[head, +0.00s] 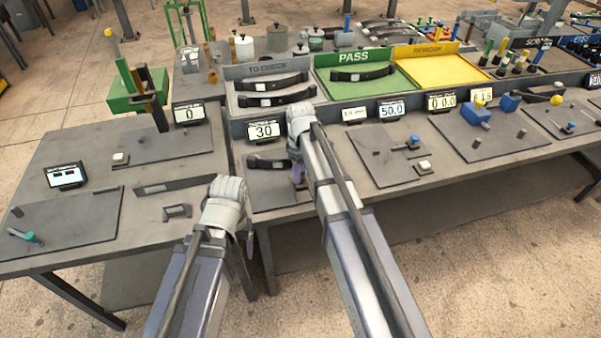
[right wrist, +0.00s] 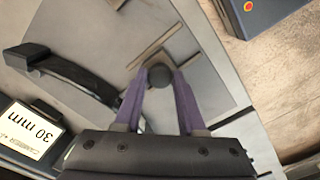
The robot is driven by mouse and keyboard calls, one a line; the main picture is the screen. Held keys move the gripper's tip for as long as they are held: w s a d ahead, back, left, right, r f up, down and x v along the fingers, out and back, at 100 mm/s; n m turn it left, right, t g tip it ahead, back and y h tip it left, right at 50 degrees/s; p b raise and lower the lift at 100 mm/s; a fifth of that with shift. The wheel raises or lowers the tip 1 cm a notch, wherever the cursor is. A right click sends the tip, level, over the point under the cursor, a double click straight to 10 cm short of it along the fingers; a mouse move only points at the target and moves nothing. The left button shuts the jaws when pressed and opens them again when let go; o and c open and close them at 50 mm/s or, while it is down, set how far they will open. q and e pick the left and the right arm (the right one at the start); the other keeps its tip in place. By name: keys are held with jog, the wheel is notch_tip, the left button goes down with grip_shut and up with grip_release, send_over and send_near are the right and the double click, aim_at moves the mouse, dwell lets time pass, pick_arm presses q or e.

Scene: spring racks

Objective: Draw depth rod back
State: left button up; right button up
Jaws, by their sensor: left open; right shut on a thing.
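The purple fingers of my right gripper (right wrist: 158,85) are shut on a dark round knob (right wrist: 160,74) in the right wrist view. I take this knob to be the depth rod's end; the rest of the rod is hidden. The knob sits over a grey gauge plate (right wrist: 200,95) with a slotted bracket. In the head view my right gripper (head: 298,176) points down at this plate, left of my forearm. My left gripper (head: 247,238) hangs in front of the bench edge, open, its fingertips mostly hidden by my arm.
A dark leaf spring (right wrist: 70,72) lies beside the knob, near a display reading 30 mm (right wrist: 32,130). Behind stand the TO CHECK tray (head: 230,92) with springs, the green PASS tray (head: 398,83) and a yellow tray (head: 455,72). Another plate (head: 60,222) is at left.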

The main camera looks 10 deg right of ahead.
grip_shut()
dwell(0.8)
